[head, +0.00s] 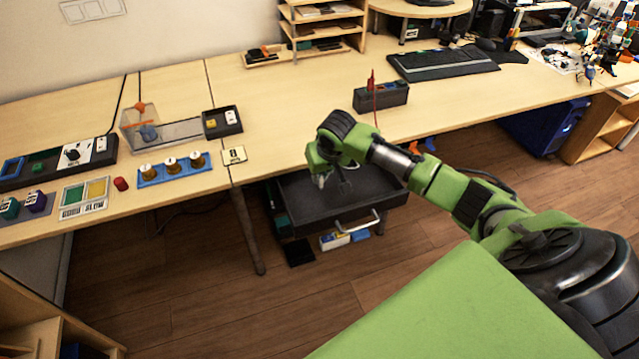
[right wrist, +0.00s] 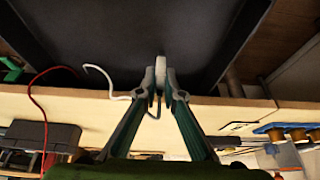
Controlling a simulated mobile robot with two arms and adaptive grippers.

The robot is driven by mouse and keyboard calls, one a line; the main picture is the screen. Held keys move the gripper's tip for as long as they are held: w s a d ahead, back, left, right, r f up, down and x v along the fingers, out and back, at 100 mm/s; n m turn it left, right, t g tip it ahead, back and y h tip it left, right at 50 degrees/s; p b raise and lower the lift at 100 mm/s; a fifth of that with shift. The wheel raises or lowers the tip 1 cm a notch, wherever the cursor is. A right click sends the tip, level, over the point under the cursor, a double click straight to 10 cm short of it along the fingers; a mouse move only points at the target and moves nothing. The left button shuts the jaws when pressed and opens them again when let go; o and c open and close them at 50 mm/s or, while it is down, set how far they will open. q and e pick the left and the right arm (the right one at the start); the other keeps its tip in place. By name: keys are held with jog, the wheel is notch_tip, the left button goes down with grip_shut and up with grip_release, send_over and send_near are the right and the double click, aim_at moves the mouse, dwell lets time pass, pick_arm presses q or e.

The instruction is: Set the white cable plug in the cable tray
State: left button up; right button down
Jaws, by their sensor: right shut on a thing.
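My right gripper (head: 321,179) reaches down over the wide dark tray (head: 292,206) below the table's front edge. In the right wrist view its fingers (right wrist: 161,78) are shut on a small pale piece, the white cable plug (right wrist: 160,68). The fingers hide part of the plug. A thin white cable (right wrist: 98,70) curls to the left of the fingers. The dark tray fills the top of the right wrist view (right wrist: 130,40), and its inside looks empty there. I cannot tell the gap between the plug and the tray floor. My left gripper is not in view.
A dark box (head: 381,97) with a red cable (head: 375,95) stands on the table near the front edge. A blue block row (head: 174,172) and a keyboard (head: 443,64) are also on the table.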

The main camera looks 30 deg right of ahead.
aim_at(320, 184)
jog(key=shift+w+f, duration=0.25)
jog(key=shift+f, duration=1.65)
jog(key=shift+f, duration=0.15)
jog(key=c, duration=2.2)
grip_release()
jog(key=shift+o, duration=0.2)
jog(key=v, duration=1.2)
jog(key=shift+p, duration=0.4)
